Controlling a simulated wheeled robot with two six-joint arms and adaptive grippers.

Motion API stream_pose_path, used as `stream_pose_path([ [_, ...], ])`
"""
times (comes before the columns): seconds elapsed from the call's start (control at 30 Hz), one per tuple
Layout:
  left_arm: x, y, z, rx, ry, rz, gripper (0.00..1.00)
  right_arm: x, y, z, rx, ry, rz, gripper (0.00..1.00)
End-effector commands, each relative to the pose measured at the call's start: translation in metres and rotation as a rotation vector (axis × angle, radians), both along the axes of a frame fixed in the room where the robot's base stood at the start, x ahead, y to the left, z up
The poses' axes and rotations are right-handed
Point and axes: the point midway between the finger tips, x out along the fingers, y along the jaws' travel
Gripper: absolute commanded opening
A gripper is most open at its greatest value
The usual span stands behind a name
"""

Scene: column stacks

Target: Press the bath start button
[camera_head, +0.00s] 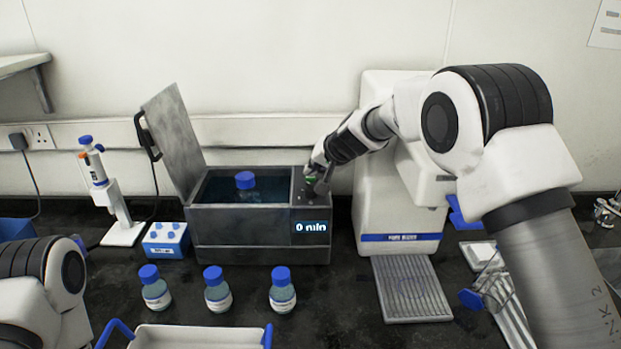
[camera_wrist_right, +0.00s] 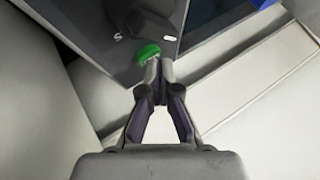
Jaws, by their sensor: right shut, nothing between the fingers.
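The water bath (camera_head: 262,222) is a dark grey box with its lid (camera_head: 173,140) raised; its display (camera_head: 311,227) reads "0 min". A blue-capped bottle (camera_head: 245,180) stands in the bath water. The green start button (camera_wrist_right: 148,52) is on the bath's top panel, beside a dark knob (camera_wrist_right: 140,18); a bit of green (camera_head: 310,178) also shows in the head view. My right gripper (camera_wrist_right: 157,66) is shut and empty, with its fingertips at the green button's edge. I cannot tell if they touch it. In the head view, my left arm shows at lower left, but its gripper is out of view.
Several blue-capped bottles (camera_head: 217,290) stand in front of the bath. A white tray (camera_head: 197,337) with blue handles is at the front edge. A white water machine (camera_head: 400,215) stands right of the bath. A pipette stand (camera_head: 122,233) and blue rack (camera_head: 166,239) are at left.

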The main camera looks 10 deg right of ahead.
Motion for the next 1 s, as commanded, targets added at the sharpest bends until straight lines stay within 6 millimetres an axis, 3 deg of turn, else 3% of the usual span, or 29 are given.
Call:
stream_pose_path([
  [0.5, 0.000, 0.000, -0.003, 0.000, 0.000, 0.000, 0.00, 0.000, 0.000, -0.003, 0.000, 0.001, 0.001, 0.00],
  [1.0, 0.000, 0.000, 0.009, 0.000, 0.000, 0.000, 0.00, 0.000, 0.000, 0.014, 0.000, 0.001, 0.001, 0.00],
])
